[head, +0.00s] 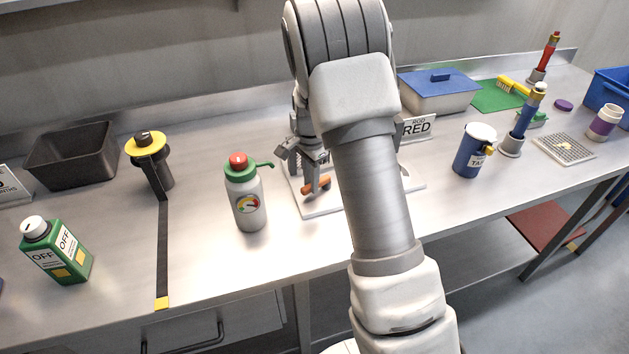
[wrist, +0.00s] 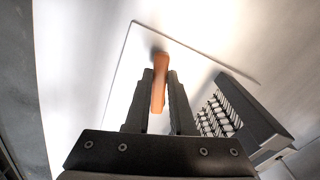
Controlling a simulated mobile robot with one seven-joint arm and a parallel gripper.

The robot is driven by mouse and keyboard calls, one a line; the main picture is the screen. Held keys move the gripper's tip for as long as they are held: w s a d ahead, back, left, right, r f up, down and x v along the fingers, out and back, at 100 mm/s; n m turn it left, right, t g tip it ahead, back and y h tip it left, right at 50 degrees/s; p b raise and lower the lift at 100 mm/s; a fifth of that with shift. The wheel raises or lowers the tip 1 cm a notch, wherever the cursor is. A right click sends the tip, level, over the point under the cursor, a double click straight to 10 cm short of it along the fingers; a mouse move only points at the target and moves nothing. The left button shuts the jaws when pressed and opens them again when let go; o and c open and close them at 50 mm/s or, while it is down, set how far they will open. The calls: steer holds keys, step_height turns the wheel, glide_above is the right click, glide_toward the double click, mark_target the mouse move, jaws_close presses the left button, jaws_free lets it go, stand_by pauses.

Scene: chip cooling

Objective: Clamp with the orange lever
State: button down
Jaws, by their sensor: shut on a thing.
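In the wrist view the orange lever (wrist: 158,84) lies between the two dark fingers of my gripper (wrist: 160,92). My gripper also shows in the head view (head: 318,180), pointing down at the lever. It is shut on the lever. A dark block with rows of pale fins (wrist: 228,116) stands on the plate to the right of the fingers. Much of the plate and the clamp is hidden by my arm.
A grey bottle with a green cap (head: 247,200) stands close left of the plate. A sign reading RED (head: 418,128) is behind it. A blue canister (head: 473,152) stands to the right. Free bench lies between the plate and the canister.

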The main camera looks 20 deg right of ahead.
steer(key=shift+w+a+r+m, duration=0.1)
steer(key=shift+w+m, duration=0.35)
steer(key=shift+m, duration=0.45)
steer(key=c, duration=0.8)
jaws_free()
steer(key=shift+o, duration=0.2)
step_height(320, 180, up, 17)
steer(key=p, duration=0.1)
steer(key=shift+r, duration=0.2)
